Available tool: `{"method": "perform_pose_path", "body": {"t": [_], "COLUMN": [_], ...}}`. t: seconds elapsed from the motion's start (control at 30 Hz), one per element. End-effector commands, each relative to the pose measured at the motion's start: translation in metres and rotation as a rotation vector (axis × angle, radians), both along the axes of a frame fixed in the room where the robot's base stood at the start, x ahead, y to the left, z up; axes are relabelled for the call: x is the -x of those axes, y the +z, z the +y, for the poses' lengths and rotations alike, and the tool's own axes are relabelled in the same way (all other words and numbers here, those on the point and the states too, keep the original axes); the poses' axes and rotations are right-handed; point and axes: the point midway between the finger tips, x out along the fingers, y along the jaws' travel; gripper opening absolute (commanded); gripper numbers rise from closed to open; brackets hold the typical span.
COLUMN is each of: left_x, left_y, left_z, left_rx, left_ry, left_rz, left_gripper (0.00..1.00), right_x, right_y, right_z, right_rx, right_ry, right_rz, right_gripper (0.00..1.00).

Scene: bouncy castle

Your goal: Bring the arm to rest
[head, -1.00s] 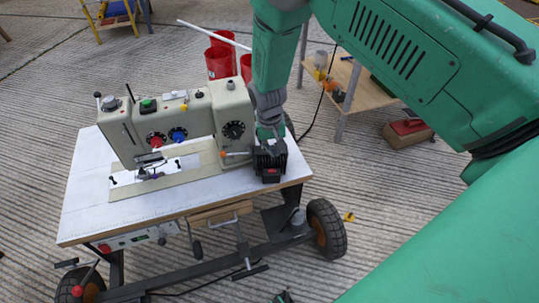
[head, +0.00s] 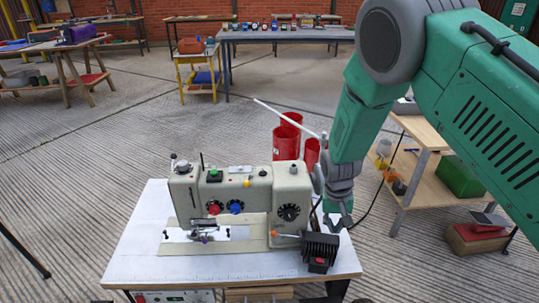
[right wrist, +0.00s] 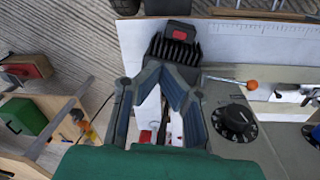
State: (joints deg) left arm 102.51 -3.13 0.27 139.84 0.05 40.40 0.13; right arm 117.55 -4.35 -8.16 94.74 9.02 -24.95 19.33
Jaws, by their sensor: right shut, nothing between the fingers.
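My right arm comes in from the right and hangs down with its elbow high. Its right gripper (head: 340,222) is just behind a black ribbed box with a red button (head: 320,247), at the right end of the sewing machine's table. In the right wrist view the gripper (right wrist: 168,75) shows its bent fingers against the box's ribbed side (right wrist: 173,48). The fingers are shut with nothing between them. Whether they touch the box cannot be told. My left gripper is out of view.
The cream sewing machine (head: 243,207) stands left of the gripper on a white-topped table (head: 135,255). Red containers (head: 287,140) with a white rod are behind it. A wooden shelf unit (head: 425,190) stands at right. Open concrete floor lies left.

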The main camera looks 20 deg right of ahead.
Motion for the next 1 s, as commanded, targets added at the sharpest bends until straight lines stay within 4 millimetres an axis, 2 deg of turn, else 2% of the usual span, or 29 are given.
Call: {"method": "perform_pose_path", "body": {"t": [0.07,0.17,0.27,0.4,0.5,0.63,0.7,0.8,1.0], "left_x": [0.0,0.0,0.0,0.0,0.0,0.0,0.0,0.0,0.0], "left_y": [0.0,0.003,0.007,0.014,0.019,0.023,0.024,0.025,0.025], "left_z": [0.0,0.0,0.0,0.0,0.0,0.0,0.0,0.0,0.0], "left_rx": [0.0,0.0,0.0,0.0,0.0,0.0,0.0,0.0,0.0], "left_ry": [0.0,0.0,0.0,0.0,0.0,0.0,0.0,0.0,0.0], "left_rz": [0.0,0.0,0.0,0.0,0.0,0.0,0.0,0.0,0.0], "left_gripper": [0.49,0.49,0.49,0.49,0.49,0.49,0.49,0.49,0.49], "right_x": [0.003,0.022,0.066,0.154,0.213,0.268,0.286,0.298,0.299], "right_y": [-0.002,-0.017,-0.044,-0.075,-0.079,-0.071,-0.066,-0.061,-0.06], "right_z": [0.0,0.001,0.004,0.016,0.027,0.041,0.046,0.051,0.051], "right_rx": [0.0,0.003,0.007,-0.005,-0.026,-0.058,-0.072,-0.082,-0.083], "right_ry": [0.003,0.033,0.108,0.261,0.369,0.471,0.504,0.531,0.535], "right_rz": [0.002,0.008,0.012,0.007,-0.005,-0.026,-0.037,-0.049,-0.052], "right_gripper": [0.0,0.0,0.0,0.0,0.0,0.0,0.0,0.0,0.0]}}
